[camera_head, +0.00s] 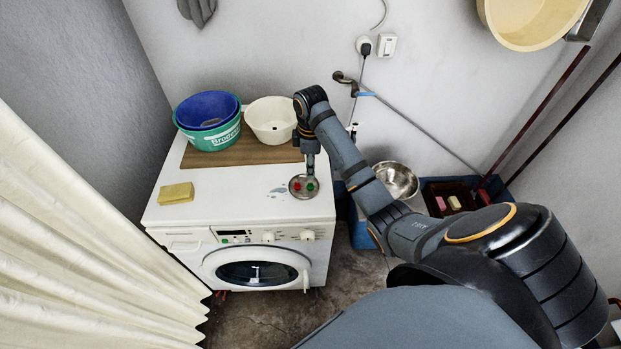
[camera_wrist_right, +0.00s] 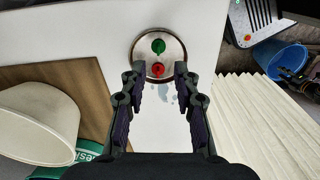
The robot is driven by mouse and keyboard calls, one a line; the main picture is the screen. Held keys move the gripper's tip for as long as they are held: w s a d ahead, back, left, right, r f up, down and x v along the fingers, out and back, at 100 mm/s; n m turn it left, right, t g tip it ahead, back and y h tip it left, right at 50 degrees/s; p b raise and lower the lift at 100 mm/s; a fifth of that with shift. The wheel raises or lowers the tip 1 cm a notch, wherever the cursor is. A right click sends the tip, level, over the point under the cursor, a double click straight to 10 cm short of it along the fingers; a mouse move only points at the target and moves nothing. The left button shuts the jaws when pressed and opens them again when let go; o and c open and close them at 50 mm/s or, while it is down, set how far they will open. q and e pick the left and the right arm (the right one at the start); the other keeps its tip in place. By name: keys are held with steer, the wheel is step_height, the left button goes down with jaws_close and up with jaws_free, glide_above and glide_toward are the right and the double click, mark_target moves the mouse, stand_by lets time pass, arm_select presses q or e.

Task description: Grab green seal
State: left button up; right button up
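A small green seal (camera_head: 311,185) and a red seal (camera_head: 297,187) lie in a round metal dish (camera_head: 302,195) on the washing machine's right front corner. In the right wrist view the green seal (camera_wrist_right: 158,46) lies beyond the red seal (camera_wrist_right: 158,70), both inside the dish (camera_wrist_right: 143,44). My right gripper (camera_head: 310,173) points down just above the dish. In the wrist view its two fingers (camera_wrist_right: 159,73) are spread apart, with the red seal between the tips and the green seal a little ahead of them. Nothing is held. My left gripper is not in view.
The white washing machine (camera_head: 240,204) carries a yellow sponge (camera_head: 176,193), a wooden board (camera_head: 255,152), green and blue tubs (camera_head: 213,138) and a cream bowl (camera_head: 270,119). A steel bowl (camera_head: 397,180) stands to the right. A cream curtain (camera_head: 80,240) hangs at left.

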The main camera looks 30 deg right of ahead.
mark_target(310, 185)
arm_select(q)
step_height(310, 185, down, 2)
steer(key=shift+b, duration=0.3)
arm_select(e)
step_height(310, 185, down, 2)
steer(key=shift+w+f, duration=0.1)
steer(key=f+b, duration=0.4)
steer(key=shift+d+f, duration=0.2)
steer(key=shift+f, duration=0.05)
steer(key=shift+f+b, duration=0.3)
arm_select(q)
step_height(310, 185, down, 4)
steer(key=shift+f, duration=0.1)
arm_select(e)
steer(key=shift+r, duration=0.1)
jaws_close()
